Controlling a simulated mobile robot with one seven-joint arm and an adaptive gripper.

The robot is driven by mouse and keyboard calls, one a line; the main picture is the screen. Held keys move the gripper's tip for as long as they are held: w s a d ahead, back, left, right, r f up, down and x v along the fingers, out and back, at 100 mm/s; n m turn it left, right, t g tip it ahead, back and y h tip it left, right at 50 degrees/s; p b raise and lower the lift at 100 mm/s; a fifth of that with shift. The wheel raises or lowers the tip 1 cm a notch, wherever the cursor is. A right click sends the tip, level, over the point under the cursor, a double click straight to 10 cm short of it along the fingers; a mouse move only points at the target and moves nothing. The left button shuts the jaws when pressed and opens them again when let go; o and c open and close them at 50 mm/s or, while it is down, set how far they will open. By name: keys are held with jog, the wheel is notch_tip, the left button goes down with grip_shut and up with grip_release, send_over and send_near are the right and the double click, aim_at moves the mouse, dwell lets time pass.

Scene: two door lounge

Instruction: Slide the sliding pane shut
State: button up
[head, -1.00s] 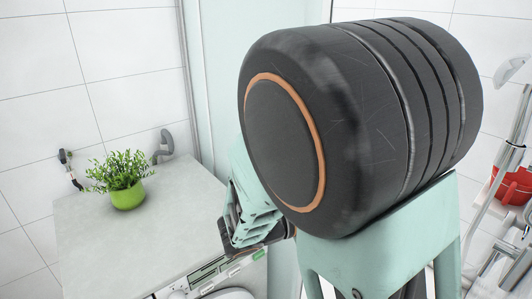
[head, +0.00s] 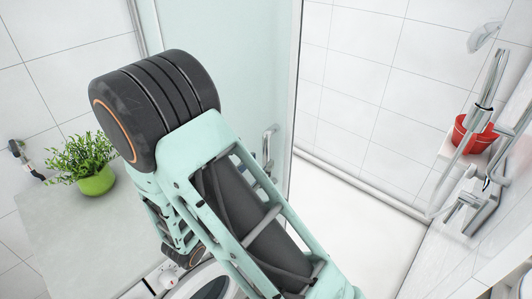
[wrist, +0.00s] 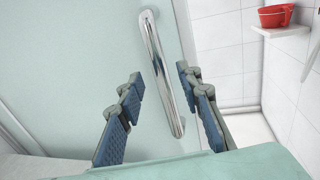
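The sliding pane (head: 240,60) is a pale frosted glass panel left of the shower opening in the head view; it fills much of the wrist view (wrist: 70,70). Its upright chrome handle (wrist: 160,75) stands near the pane's free edge and shows partly behind my arm in the head view (head: 268,148). My gripper (wrist: 157,95) is open in the wrist view, with one blue-padded finger on each side of the handle's lower half. I cannot tell whether either finger touches it. In the head view my arm hides the gripper.
The shower opening right of the pane is clear above a white tray (head: 345,225). A red pot (head: 470,136) sits on a shelf by chrome shower fittings (head: 480,195). At left, a grey counter (head: 75,235) holds a potted plant (head: 90,165) above a round-doored white appliance (head: 200,285).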

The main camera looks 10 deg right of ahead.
aim_at(264, 158)
jog(key=shift+p+x, duration=0.3)
jog(key=shift+x, duration=2.05)
jog(key=shift+c, duration=0.3)
grip_shut()
